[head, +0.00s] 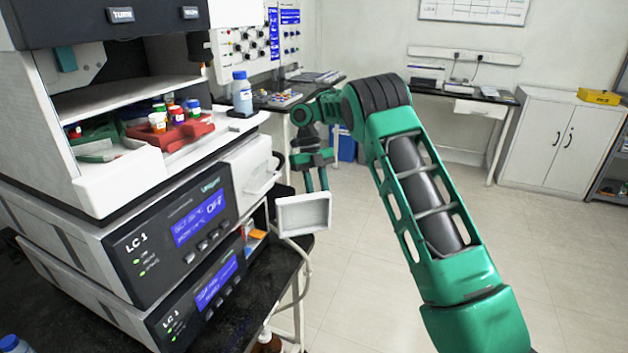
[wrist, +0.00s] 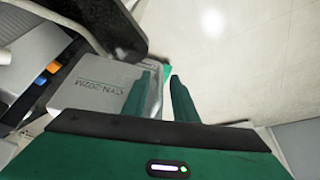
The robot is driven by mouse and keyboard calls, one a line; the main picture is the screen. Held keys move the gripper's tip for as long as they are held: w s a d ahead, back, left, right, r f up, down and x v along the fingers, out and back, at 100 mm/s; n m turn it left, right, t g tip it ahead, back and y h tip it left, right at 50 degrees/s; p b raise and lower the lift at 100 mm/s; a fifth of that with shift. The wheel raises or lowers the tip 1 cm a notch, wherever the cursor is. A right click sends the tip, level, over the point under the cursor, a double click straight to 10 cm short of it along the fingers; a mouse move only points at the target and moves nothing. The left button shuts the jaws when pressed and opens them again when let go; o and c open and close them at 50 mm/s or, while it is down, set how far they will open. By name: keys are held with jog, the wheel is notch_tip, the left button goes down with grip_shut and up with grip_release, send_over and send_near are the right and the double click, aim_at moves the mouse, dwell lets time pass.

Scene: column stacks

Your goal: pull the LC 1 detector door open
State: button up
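The lower LC 1 unit (head: 205,298), with a blue display, has an uncovered bay at its right end. A white rimmed panel (head: 303,214), which looks like the detector door, stands swung out beside that bay. My gripper (head: 318,190) points down at the panel's top edge. In the wrist view my gripper (wrist: 163,72) has its fingers apart. The left finger overlaps a grey surface marked CYN-202M (wrist: 98,86); pale floor shows by the right finger. I cannot tell whether either finger touches the panel.
The upper LC 1 unit (head: 190,225) sits above, under a white shelf with a red vial tray (head: 180,130). A blue-capped bottle (head: 242,93) stands on top. A black bench (head: 240,325) lies below. Open tiled floor (head: 370,290) is to the right.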

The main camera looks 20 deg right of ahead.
jog(key=v, duration=1)
jog(key=shift+d, duration=0.1)
jog(key=s+d+r+m+t+y, duration=0.1)
jog(key=s+d+r+m, duration=0.2)
jog(key=s+m, duration=0.5)
jog(key=s+d+r+m, duration=0.2)
jog(key=s+r+m, duration=0.1)
jog(key=s+m, duration=0.45)
jog(key=s+d+r+m+t+y, duration=0.1)
jog(key=s+d+r+m, duration=0.25)
jog(key=s+m, duration=0.5)
jog(key=s+d+f+m+t, duration=0.1)
jog(key=s+d+f+m, duration=0.2)
jog(key=s+m, duration=0.7)
jog(key=s+d+f+m+t+h, duration=0.1)
jog(key=s+d+f+m, duration=0.2)
jog(key=s+f+m, duration=0.3)
jog(key=s+m, duration=0.4)
jog(key=s, duration=0.6)
jog(key=shift+s+d+t, duration=0.3)
jog(key=shift+s+d, duration=0.05)
jog(key=shift+d, duration=0.05)
